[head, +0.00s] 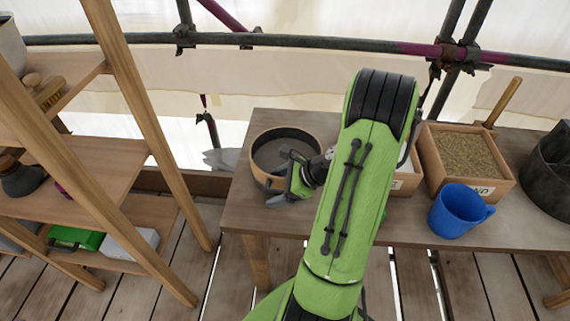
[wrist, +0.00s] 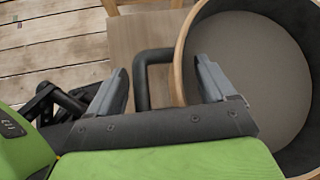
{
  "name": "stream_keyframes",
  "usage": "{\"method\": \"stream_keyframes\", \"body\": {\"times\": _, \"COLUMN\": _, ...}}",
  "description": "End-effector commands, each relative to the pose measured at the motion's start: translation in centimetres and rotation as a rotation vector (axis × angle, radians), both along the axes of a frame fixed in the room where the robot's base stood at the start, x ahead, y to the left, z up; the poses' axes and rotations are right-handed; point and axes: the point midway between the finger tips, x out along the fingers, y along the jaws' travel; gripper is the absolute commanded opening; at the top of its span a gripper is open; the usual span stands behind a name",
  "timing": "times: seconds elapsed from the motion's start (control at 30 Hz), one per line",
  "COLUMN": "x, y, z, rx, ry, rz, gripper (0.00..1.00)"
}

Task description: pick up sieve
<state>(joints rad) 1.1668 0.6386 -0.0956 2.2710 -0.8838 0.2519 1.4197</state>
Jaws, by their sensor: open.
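The sieve (head: 275,150) is a round pan with a light wooden rim and a grey mesh floor. It sits at the left end of the wooden table in the head view. The sieve also fills the right of the wrist view (wrist: 245,75). My gripper (head: 284,178) is at the sieve's near right side, with its jaws apart. In the wrist view, a dark bent handle and the sieve's wooden rim show between the two fingers (wrist: 160,68). The right finger overlaps the sieve's inside in the picture; contact cannot be told.
The table (head: 243,215) also bears a blue mug (head: 455,212), a wooden box of sand (head: 465,155) and a dark bucket (head: 548,175) to the right. A light box is partly hidden behind my arm. Wooden shelves (head: 100,160) stand left, with a floor gap between.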

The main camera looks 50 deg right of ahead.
Motion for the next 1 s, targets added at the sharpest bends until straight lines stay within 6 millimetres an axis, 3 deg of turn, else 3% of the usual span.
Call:
{"method": "stream_keyframes", "body": {"times": 0.13, "x": 0.0, "y": 0.0, "z": 0.1, "rx": 0.000, "ry": 0.000, "rz": 0.000, "gripper": 0.83}}
{"method": "stream_keyframes", "body": {"times": 0.6, "x": -0.1, "y": 0.0, "z": 0.2, "rx": -0.001, "ry": 0.000, "rz": 0.001, "gripper": 0.11}}
{"method": "stream_keyframes", "body": {"times": 0.87, "x": 0.0, "y": -0.1, "z": 0.7, "rx": -0.003, "ry": -0.002, "rz": 0.002, "gripper": 0.11}}
{"method": "stream_keyframes", "body": {"times": 1.0, "x": 0.0, "y": -0.1, "z": 3.9, "rx": -0.007, "ry": -0.004, "rz": 0.002, "gripper": 0.11}}
